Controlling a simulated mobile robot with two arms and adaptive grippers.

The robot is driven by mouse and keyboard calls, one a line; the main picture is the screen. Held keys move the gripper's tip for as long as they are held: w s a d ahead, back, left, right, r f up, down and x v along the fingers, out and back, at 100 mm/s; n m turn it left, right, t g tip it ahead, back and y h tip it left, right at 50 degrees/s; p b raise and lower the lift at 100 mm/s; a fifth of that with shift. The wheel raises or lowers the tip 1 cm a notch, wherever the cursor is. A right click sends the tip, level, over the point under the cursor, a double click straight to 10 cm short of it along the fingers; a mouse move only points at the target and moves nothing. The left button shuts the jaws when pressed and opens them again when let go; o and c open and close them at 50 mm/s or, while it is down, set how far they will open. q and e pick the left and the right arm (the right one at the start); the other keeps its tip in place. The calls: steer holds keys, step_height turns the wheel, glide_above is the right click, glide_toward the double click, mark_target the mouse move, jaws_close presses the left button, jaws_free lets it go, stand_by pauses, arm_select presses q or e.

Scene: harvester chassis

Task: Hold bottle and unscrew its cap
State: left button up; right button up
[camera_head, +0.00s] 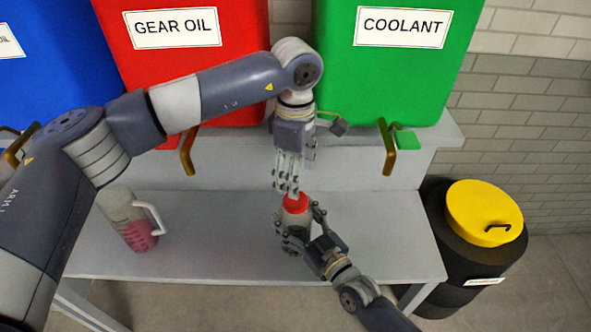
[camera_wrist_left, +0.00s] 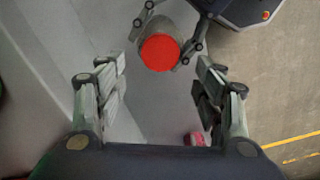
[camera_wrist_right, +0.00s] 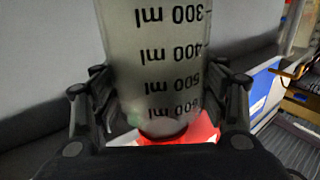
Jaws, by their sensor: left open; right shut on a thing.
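The bottle (camera_head: 295,221) is upright above the grey bench, with a red cap (camera_head: 295,203) on top. My right gripper (camera_head: 297,216) is shut around its body. In the right wrist view the translucent bottle (camera_wrist_right: 160,60) has ml markings that read upside down and fills the space between the fingers. My left gripper (camera_head: 286,187) points straight down just over the cap, open. In the left wrist view the red cap (camera_wrist_left: 160,53) shows beyond the left fingers (camera_wrist_left: 160,88), off toward the top. I cannot tell whether the left fingertips touch it.
A jug with pink contents (camera_head: 130,225) stands on the bench (camera_head: 200,255) at left. Red gear oil (camera_head: 190,80) and green coolant (camera_head: 390,90) containers stand behind, with brass taps (camera_head: 188,150) hanging below. A black bin with a yellow lid (camera_head: 480,212) is at right.

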arm_select(q)
glide_above(295, 225)
steer(key=w, duration=0.4)
step_height(295, 225, down, 8)
steer(key=shift+r, duration=0.1)
steer(key=c, duration=1.1)
steer(key=shift+d+n, duration=0.1)
steer(key=shift+n, duration=1.6)
steer(key=shift+c, duration=0.2)
steer(key=o, duration=1.2)
steer(key=shift+c, duration=0.2)
